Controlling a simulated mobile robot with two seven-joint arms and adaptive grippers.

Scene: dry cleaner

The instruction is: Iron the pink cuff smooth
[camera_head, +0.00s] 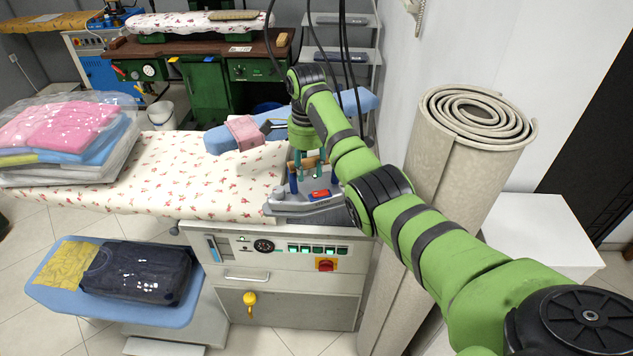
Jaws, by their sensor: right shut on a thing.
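The pink cuff (245,132) is wrapped around the blue sleeve board (215,139) behind the ironing surface. My right arm reaches in from the lower right, and its gripper (306,172) points down over the grey iron (295,207). The gripper is shut on the iron's wooden handle, partly hidden by the fingers. The iron is at the right end of the ironing surface, to the right of the cuff and nearer to me, apart from it. Whether the cuff is creased is too small to tell. My left gripper is out of view.
The floral ironing surface (150,170) is clear in the middle. Bagged folded laundry (65,140) lies on its left. A rolled carpet (430,180) stands on the right. Dark folded clothing (135,272) lies on a lower blue board (60,295). Cables hang behind my arm.

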